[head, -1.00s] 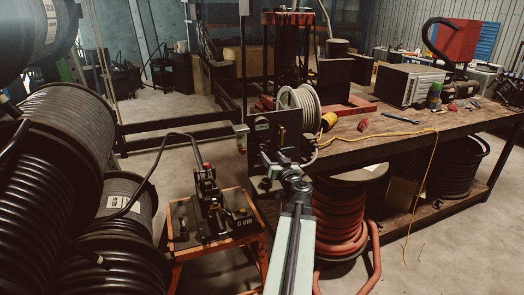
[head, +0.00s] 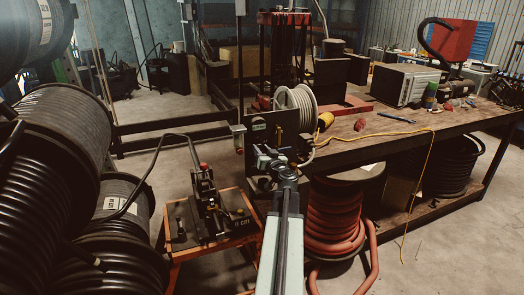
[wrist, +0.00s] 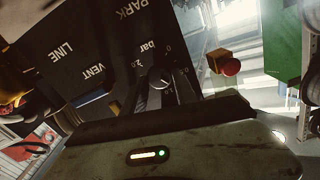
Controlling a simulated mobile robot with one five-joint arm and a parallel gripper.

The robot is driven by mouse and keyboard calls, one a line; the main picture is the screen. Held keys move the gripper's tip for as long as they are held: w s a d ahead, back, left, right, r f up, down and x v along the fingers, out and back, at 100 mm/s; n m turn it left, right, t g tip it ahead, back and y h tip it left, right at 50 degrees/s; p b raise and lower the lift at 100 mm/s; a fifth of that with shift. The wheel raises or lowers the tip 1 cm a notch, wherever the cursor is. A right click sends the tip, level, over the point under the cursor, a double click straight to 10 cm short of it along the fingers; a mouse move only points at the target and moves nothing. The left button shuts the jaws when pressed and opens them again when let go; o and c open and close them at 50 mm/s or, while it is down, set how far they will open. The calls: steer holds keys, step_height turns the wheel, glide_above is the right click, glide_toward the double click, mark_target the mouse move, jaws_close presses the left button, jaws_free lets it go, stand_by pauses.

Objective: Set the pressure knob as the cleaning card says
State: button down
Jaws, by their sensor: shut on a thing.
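The dark control panel (wrist: 75,50) fills the upper left of the wrist view, with the words PARK, LINE, VENT and bar. The pressure knob (wrist: 157,80) sits beside the bar scale, where a 0 and a 2.0 are legible; its exact setting is hard to read. My gripper (wrist: 160,97) is shut on the knob, and its dark fingers hide part of it. In the head view my gripper (head: 268,158) is at the lower part of the panel (head: 260,128), at the bench's left end. I cannot make out a cleaning card.
A red button on a yellow box (wrist: 218,60) stands beside the panel. A hose reel (head: 296,105) and a workbench (head: 400,143) are to the right. An orange stand with a hand-lever tool (head: 205,205) is close on the left, near large black hose spools (head: 60,130).

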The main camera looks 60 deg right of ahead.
steer(key=shift+s+m, duration=0.15)
steer(key=shift+m, duration=0.15)
steer(key=m, duration=0.4)
steer(key=shift+f, duration=0.1)
steer(key=m, duration=0.5)
steer(key=shift+s+d+f+m, duration=0.1)
steer(key=shift+m, duration=0.3)
steer(key=m, duration=0.4)
steer(key=shift+m, duration=0.3)
steer(key=m, duration=0.4)
steer(key=shift+f+m+b, duration=0.15)
steer(key=shift+m+b, duration=0.15)
steer(key=shift+m, duration=0.1)
steer(key=c, duration=1)
jaws_free()
